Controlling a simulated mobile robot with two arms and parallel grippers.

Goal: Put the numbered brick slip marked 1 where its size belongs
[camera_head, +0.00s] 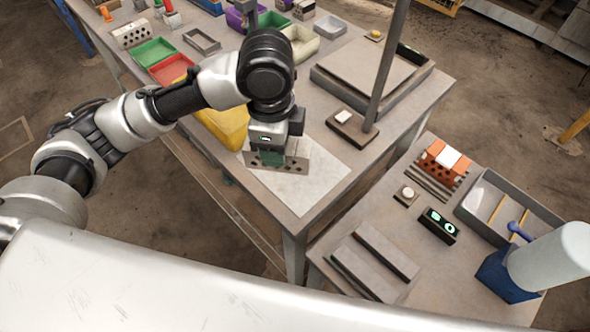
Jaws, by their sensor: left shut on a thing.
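My left gripper (270,152) points down at the near edge of the big table. A grey hollow brick (297,160) with round holes stands right behind the gripper on a pale sheet (318,172). I cannot tell whether the green piece touches the brick. Green (153,52), red (170,68) and yellow (225,124) trays stand to the left. My right gripper is not in view.
A low square platform (365,65) and a post (386,70) on a base stand behind on the big table. The side table at right holds an orange brick (433,161), a grey tray (476,205), a small display (439,226) and a blue holder (500,279).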

